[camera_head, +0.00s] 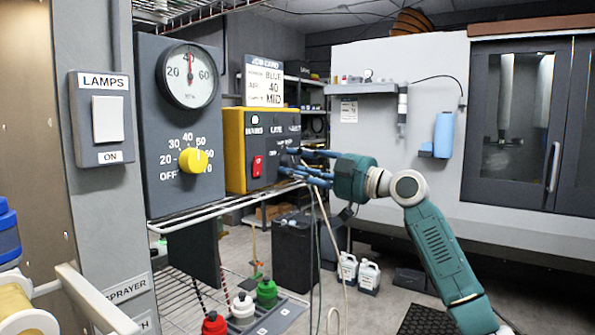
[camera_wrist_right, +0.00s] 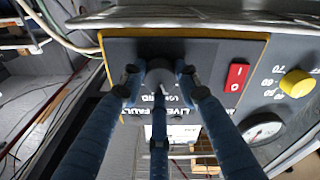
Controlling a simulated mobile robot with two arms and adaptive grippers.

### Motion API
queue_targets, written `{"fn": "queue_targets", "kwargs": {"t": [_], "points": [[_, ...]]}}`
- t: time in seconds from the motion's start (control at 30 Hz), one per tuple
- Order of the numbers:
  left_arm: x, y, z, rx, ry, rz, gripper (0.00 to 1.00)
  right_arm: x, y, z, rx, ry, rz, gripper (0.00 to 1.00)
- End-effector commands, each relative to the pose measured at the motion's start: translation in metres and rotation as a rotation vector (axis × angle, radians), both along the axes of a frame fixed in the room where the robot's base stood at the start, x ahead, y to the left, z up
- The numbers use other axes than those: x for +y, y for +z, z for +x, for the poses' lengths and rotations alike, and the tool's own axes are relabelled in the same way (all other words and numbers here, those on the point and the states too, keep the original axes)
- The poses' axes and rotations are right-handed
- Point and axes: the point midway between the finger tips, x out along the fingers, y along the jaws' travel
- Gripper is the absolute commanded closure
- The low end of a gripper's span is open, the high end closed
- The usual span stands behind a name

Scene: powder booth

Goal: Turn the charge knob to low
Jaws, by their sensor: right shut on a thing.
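The yellow-sided control unit (camera_head: 234,150) stands on the wire shelf, its dark front carrying a red switch and a green light. My right gripper (camera_head: 288,162) reaches in from the right to the right part of that front. In the right wrist view, the blue fingers of this gripper (camera_wrist_right: 160,88) are closed around a dark round knob (camera_wrist_right: 159,66) on the dark panel. Lettering that seems to read LOW shows beside the knob. The fingers hide much of the knob, and I cannot tell which mark it points to. My left gripper is in neither view.
A grey panel with a round gauge (camera_head: 188,76) and a yellow dial knob (camera_head: 193,160) stands left of the unit. A job card (camera_head: 264,82) above reads BLUE, 40, MID. A wire shelf (camera_head: 228,205) runs below. Several capped bottles stand lower down. Hoses hang near my gripper.

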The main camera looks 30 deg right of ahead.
Motion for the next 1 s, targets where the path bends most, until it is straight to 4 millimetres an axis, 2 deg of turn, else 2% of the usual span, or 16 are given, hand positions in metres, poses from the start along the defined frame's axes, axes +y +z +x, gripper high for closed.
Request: {"fn": "queue_targets", "kwargs": {"t": [0.03,0.73,0.77,0.8,0.83,1.0], "points": [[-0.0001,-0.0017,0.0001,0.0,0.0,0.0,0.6,-0.0017,0.0069,-0.0016,-0.024,-0.004,-0.009,0.94],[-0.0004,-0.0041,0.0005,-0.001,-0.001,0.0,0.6,-0.0013,0.0071,-0.0015,-0.047,-0.003,-0.072,0.94],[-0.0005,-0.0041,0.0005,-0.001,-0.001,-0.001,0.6,-0.0013,0.0072,-0.0015,-0.047,-0.004,-0.072,0.62],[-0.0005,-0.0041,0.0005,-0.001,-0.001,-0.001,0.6,-0.0012,0.007,-0.0014,-0.046,-0.004,-0.072,0.54],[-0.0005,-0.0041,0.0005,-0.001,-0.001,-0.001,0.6,-0.0011,0.0065,-0.0012,-0.046,-0.004,-0.072,0.49],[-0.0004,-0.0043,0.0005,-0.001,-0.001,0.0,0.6,-0.0006,0.0038,-0.0006,-0.04,-0.002,-0.074,0.49]]}}
